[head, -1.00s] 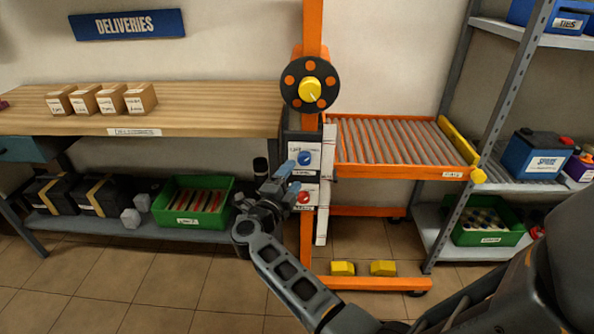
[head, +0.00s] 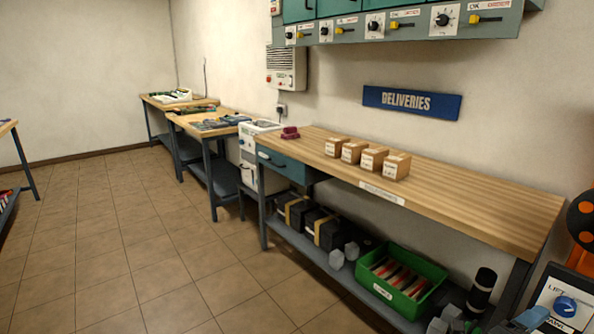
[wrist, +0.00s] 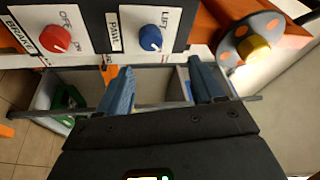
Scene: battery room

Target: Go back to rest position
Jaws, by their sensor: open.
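My gripper (wrist: 162,86) shows in the wrist view as two blue fingers spread apart, with nothing held between them. In that view the fingers are just below a white control panel with a red knob (wrist: 55,39) at left and a blue LIFT knob (wrist: 150,37) to its right; I cannot tell the exact gap. In the head view only part of my gripper (head: 528,318) shows at the bottom right edge, close to the blue knob (head: 565,306). Most of my arm is outside the head view.
A wooden bench (head: 480,205) stands at the right, with several small boxes (head: 372,158) on top and a green crate (head: 432,272) on its lower shelf. An orange and black wheel (head: 582,218) is at the right edge. The tiled floor (head: 130,240) at left is clear.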

